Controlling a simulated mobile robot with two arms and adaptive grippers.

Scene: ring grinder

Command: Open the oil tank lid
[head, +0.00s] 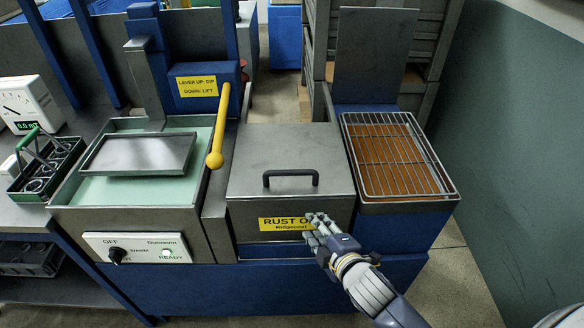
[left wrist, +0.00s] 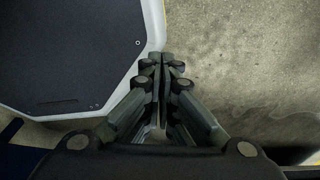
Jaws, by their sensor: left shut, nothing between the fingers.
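The oil tank lid (head: 285,150) is a flat grey metal cover, lying closed on the tank in the middle of the head view. A black bar handle (head: 291,174) stands near its front edge. The tank's front has a yellow label (head: 283,224) reading "RUST O…", its right end hidden behind my gripper. My right gripper (head: 316,222) is in front of the tank's front face, below and right of the handle and apart from it. Its finger opening is unclear. My left gripper (left wrist: 160,80) is shut and empty in the left wrist view, over the floor; it is not in the head view.
A wire rack over an orange-brown tray (head: 398,165) stands right of the tank. A basin (head: 80,190) with a hanging metal tray (head: 138,152) is on the left. A yellow lever (head: 218,130) rises close to the lid's left side. An upright grey panel (head: 372,55) stands behind.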

